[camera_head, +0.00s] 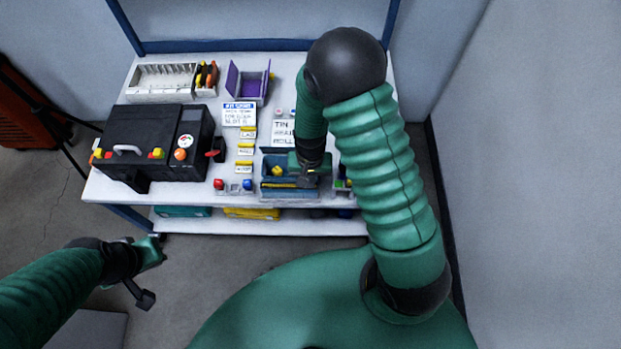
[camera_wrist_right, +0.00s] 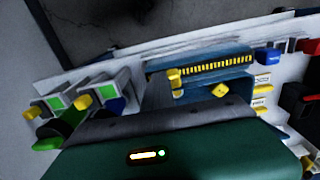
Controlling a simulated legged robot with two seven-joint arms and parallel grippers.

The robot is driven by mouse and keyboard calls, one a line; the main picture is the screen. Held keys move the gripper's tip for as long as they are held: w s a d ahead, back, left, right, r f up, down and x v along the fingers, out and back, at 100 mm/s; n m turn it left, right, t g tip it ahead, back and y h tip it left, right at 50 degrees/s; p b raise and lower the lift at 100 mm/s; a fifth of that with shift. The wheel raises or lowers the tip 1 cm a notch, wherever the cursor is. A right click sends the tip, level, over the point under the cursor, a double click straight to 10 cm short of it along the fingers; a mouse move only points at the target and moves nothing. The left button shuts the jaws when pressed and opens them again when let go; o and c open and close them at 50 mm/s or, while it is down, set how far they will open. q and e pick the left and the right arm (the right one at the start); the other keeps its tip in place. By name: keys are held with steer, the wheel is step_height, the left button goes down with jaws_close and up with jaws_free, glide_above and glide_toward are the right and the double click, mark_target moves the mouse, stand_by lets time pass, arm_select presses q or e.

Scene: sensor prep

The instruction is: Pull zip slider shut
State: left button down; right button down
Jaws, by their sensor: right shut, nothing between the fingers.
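A blue pouch or tray (camera_head: 290,194) lies near the table's front edge. In the right wrist view its front edge carries a strip of yellow zip teeth (camera_wrist_right: 215,68). A yellow slider (camera_wrist_right: 175,79) stands at the strip's left end, and a yellow block (camera_wrist_right: 220,91) lies inside. My right gripper (camera_head: 309,181) is over the pouch's right side, shut and empty. Its green body fills the bottom of the wrist view, and its fingertips are not clear there. My left gripper (camera_head: 152,254) hangs in front of the table, away from everything; its finger gap is not clear.
A black case (camera_head: 150,145) stands on the left of the white table (camera_head: 107,190). Behind are a white slotted rack (camera_head: 163,80) and a purple holder (camera_head: 245,82). Labelled cards and small coloured parts surround the pouch. Green-and-white fixtures (camera_wrist_right: 107,90) stand close beside my right gripper.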

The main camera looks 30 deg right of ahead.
mark_target(276, 185)
steer(key=shift+w+a+p, duration=0.25)
steer(key=shift+w+a, duration=0.35)
steer(key=shift+a, duration=0.45)
steer(key=shift+w+a+p, duration=0.3)
steer(key=shift+w+a, duration=0.35)
steer(key=shift+a, duration=0.35)
steer(key=shift+w+a+p, duration=0.25)
steer(key=shift+w+a, duration=0.35)
steer(key=shift+a, duration=0.45)
steer(key=shift+w+a+p, duration=0.15)
steer(key=shift+w+a, duration=0.35)
steer(key=shift+a, duration=0.3)
steer(key=shift+w+a+p, duration=0.15)
steer(key=shift+w+a, duration=0.3)
steer(key=shift+a, duration=0.3)
steer(key=shift+d, duration=0.15)
steer(key=shift+s+d, duration=0.2)
steer(key=shift+r+p, duration=0.2)
steer(key=shift+p, duration=0.15)
step_height(276, 185, up, 7)
steer(key=p, duration=0.6)
steer(key=shift+f, duration=0.15)
